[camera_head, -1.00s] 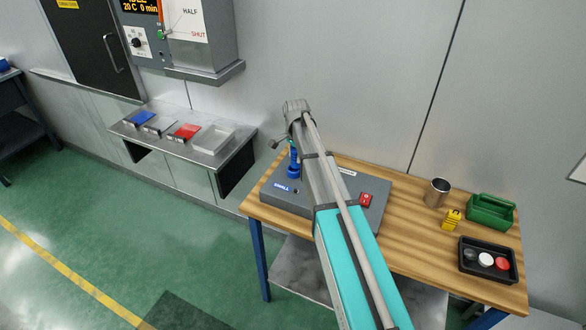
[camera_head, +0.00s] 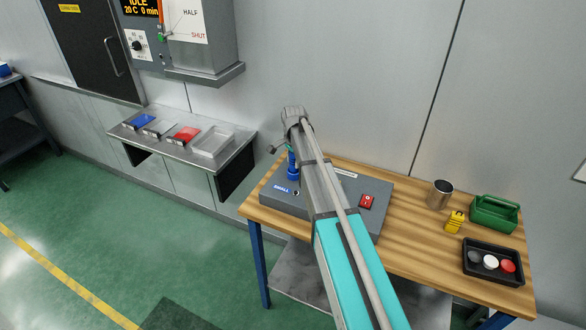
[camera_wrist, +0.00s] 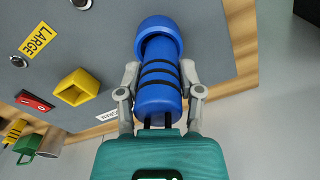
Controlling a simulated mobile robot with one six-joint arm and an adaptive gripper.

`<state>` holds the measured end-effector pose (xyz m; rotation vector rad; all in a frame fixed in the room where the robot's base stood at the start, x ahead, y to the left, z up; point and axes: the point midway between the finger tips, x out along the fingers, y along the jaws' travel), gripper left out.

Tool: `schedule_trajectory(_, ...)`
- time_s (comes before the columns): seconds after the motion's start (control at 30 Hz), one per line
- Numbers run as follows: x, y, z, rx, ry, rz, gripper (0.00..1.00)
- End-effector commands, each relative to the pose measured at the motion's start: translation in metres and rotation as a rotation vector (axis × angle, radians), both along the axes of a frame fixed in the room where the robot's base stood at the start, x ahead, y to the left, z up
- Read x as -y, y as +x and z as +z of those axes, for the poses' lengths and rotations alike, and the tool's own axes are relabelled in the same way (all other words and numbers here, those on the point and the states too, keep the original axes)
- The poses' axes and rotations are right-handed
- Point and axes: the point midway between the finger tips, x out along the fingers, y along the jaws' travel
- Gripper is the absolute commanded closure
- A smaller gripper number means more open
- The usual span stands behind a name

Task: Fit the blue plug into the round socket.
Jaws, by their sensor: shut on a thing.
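The blue plug (camera_wrist: 158,75) has dark bands and a wide round end. In the wrist view my gripper (camera_wrist: 160,82) is shut on its banded body, one finger on each side, with the wide end pointing away from the palm. In the head view the plug (camera_head: 293,168) is upright over the grey box (camera_head: 268,203), near the SMALL label; whether it touches the box I cannot tell. A dark ringed hole (camera_head: 296,191) shows beside that label. I cannot make out for certain which opening is the round socket; the plug and arm hide part of the box.
The box carries a red switch (camera_head: 367,201) and a yellow square piece (camera_wrist: 78,86). To the right on the wooden table are a metal cup (camera_head: 439,194), yellow block (camera_head: 455,222), green carrier (camera_head: 494,213) and black tray (camera_head: 492,279). The wall stands close behind.

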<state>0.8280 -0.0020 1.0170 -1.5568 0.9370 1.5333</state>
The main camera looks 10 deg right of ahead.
Motion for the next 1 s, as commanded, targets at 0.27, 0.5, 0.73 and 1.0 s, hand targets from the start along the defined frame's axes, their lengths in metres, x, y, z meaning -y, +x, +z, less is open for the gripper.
schedule_trajectory(0.27,0.0005,-0.0058,-0.0173,-0.016,-0.001,0.0,0.91)
schedule_trajectory(0.5,0.0017,-0.0042,-0.0164,-0.013,-0.002,-0.001,1.0)
schedule_trajectory(0.73,0.0017,-0.0036,-0.015,-0.012,-0.001,-0.001,0.19)
schedule_trajectory(1.0,0.0015,-0.0035,-0.0143,-0.011,-0.001,-0.001,0.19)
